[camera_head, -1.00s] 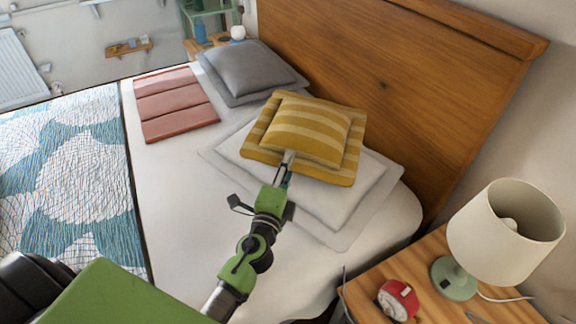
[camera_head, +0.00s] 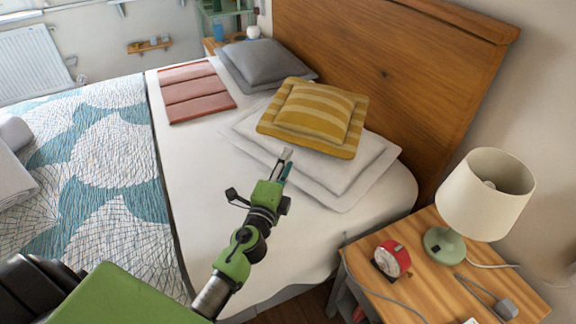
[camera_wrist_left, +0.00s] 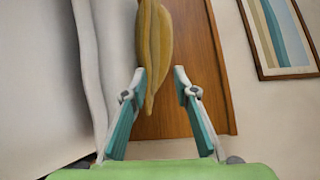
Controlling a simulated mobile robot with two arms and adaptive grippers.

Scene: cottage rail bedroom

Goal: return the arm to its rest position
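My left arm comes in from the bottom of the head view, and its gripper (camera_head: 284,157) is over the white pillow, just short of the yellow striped pillow. The wrist view shows the left gripper's two teal fingers (camera_wrist_left: 161,76) spread apart with nothing clamped between them. The yellow striped pillow (camera_head: 316,112) lies on the white pillow (camera_head: 350,180) by the headboard. It also shows in the wrist view (camera_wrist_left: 154,40), beyond the left finger. My right gripper is not in view.
The wooden headboard (camera_head: 400,85) stands behind the pillows. A grey pillow (camera_head: 262,62) and a folded pink cloth (camera_head: 196,92) lie farther along the bed. The nightstand (camera_head: 420,280) at right holds a lamp (camera_head: 485,195) and red alarm clock (camera_head: 393,258). The near white sheet is clear.

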